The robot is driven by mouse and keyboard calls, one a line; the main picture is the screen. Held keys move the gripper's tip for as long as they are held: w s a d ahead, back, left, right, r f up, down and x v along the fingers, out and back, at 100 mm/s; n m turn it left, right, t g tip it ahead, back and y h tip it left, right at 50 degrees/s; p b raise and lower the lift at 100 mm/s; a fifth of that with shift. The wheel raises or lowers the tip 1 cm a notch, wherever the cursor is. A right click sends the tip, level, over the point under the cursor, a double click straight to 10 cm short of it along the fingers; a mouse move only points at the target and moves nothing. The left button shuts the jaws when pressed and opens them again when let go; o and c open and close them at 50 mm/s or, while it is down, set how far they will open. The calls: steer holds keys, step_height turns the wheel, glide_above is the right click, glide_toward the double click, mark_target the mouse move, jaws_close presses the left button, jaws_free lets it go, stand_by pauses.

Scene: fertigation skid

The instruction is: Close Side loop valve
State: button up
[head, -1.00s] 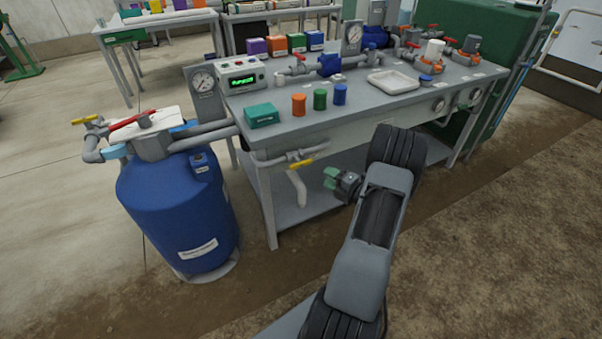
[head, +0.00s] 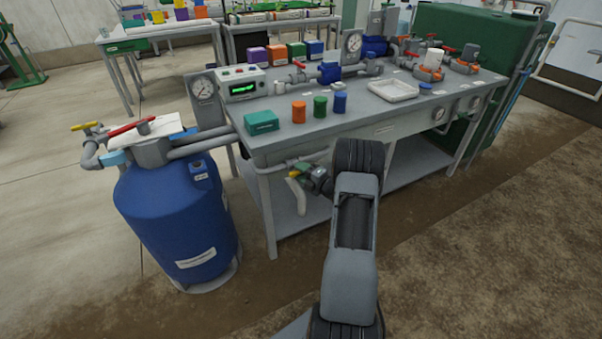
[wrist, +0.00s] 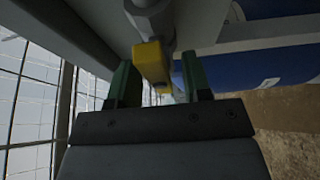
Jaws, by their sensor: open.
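A valve with a yellow lever (head: 293,174) sits on the grey pipe under the front left edge of the bench. No label on it is readable. My gripper (head: 303,174) is at this valve and hides much of it in the head view. In the wrist view the yellow lever (wrist: 152,62) is between the two green fingers of my gripper (wrist: 158,80), seen end on, below a grey valve body. The fingers are apart, with a gap visible beside the lever. I cannot tell whether either finger touches it.
The grey bench (head: 370,118) stands just above my gripper, with a lower shelf beneath. A blue tank (head: 178,215) stands to the left, with red and yellow levers on top. Orange, green and blue caps stand on the bench's front edge. Open floor lies to the right.

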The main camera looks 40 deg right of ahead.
steer(key=shift+w, duration=0.25)
steer(key=shift+c, duration=0.2)
jaws_close()
